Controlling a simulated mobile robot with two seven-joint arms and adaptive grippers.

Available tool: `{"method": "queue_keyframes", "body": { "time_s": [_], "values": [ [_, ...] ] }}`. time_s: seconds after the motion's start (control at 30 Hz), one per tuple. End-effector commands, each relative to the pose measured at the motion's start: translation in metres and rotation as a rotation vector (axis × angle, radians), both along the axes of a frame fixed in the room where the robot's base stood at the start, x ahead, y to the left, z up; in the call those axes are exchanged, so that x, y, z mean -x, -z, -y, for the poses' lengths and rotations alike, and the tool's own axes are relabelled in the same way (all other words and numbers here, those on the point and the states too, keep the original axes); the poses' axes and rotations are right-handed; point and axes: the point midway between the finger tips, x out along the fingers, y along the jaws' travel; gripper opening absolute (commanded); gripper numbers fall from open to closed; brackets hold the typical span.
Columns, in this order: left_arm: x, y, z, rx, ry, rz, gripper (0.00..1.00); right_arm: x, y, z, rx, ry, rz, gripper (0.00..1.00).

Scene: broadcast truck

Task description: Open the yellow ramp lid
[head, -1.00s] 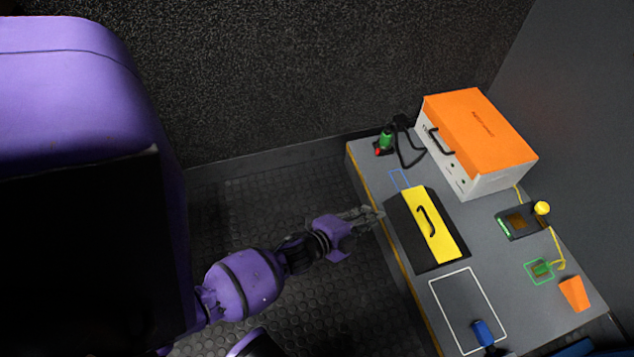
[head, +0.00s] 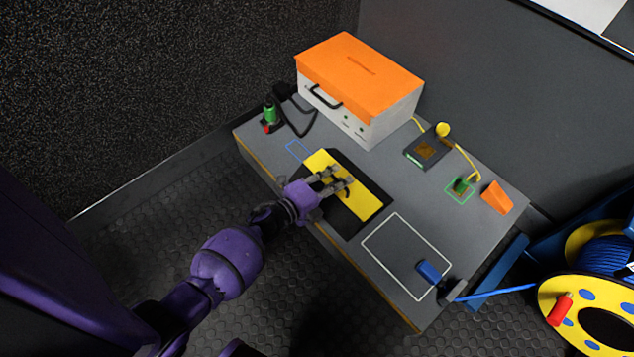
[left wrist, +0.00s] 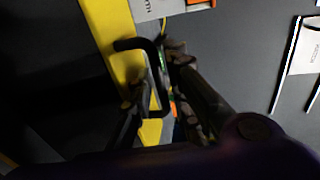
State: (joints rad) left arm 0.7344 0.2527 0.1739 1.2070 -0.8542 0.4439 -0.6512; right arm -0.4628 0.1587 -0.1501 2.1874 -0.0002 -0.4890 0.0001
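The yellow ramp lid (head: 364,202) lies flat and closed on its black ramp base (head: 345,222), on the grey bench in the head view. It also shows as a yellow strip in the left wrist view (left wrist: 106,30). Its black handle (left wrist: 135,44) shows in the left wrist view. My left gripper (head: 338,181) is over the lid, its fingers apart. In the left wrist view the fingers (left wrist: 165,108) are on either side of the handle; whether they touch it I cannot tell. In the head view the gripper mostly hides the handle. My right gripper is not in view.
An orange-topped white case (head: 360,75) stands behind the lid. A green-and-red item (head: 270,115) is at the back left. A black device (head: 427,150), an orange wedge (head: 497,198) and a blue connector (head: 428,272) lie to the right. A yellow cable reel (head: 560,300) stands beyond the bench.

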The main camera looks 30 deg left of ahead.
Motion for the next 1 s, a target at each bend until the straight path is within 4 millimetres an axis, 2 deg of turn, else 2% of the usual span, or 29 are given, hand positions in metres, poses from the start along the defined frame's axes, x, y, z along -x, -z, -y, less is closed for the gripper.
{"method": "queue_keyframes", "body": {
  "time_s": [0.27,0.43,1.0],
  "values": [
    [-0.0027,0.0008,0.0008,-0.001,-0.001,-0.001,0.16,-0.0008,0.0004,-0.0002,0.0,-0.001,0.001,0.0],
    [-0.0026,0.0006,0.0007,-0.001,-0.001,-0.001,0.0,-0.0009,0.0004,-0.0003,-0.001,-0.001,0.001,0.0],
    [-0.0029,-0.0004,0.0018,-0.004,0.002,-0.016,0.0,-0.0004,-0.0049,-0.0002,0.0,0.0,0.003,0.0]
  ]
}}
